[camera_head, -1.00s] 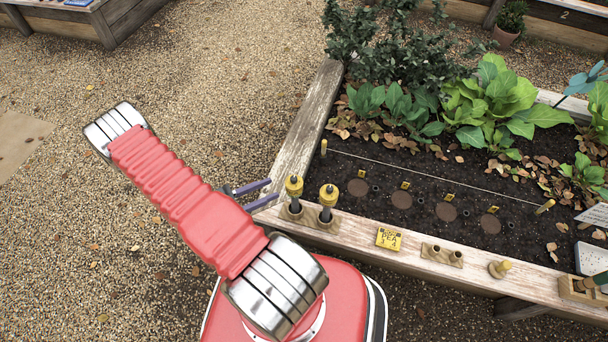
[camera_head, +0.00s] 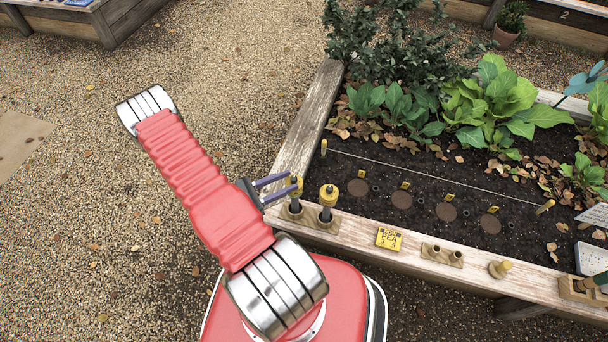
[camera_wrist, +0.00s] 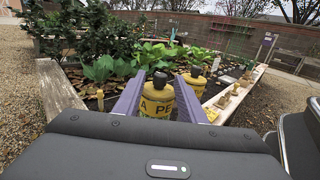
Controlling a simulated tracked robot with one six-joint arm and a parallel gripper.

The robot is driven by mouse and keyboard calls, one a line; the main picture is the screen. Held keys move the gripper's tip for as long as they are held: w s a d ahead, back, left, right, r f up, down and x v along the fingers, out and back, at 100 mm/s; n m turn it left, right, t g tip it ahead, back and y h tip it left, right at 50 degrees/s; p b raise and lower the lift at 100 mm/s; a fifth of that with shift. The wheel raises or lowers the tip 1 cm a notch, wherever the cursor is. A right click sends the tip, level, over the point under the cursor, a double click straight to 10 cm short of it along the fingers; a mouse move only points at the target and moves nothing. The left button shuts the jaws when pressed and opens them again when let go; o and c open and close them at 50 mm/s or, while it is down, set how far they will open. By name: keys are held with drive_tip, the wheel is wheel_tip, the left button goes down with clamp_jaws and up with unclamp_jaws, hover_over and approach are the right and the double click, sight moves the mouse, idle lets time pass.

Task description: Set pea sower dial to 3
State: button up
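Two dark sowers with yellow heads stand upright in wooden holders on the bed's front rim: the left sower (camera_head: 295,188) and the right sower (camera_head: 328,196). My gripper (camera_head: 286,182) is open in the head view, its two purple fingers reaching right to the left sower's yellow head. In the wrist view my gripper (camera_wrist: 158,92) has one finger on each side of the near sower (camera_wrist: 157,100), whose yellow band shows part of the lettering "A PE". The other sower (camera_wrist: 196,82) stands behind the right finger. Dial numbers are not readable. A yellow card (camera_head: 389,238) reads "PEA" with small figures.
The rim (camera_head: 350,230) also carries an empty two-hole block (camera_head: 442,255), a wooden peg (camera_head: 500,269) and a wooden tray (camera_head: 580,290) at the right. Several round brown patches lie in the soil below a string. Gravel left of the bed is clear.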

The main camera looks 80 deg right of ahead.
drive_tip(key=x, duration=0.7)
drive_tip(key=shift+s, duration=0.1)
drive_tip(key=shift+c, duration=0.5)
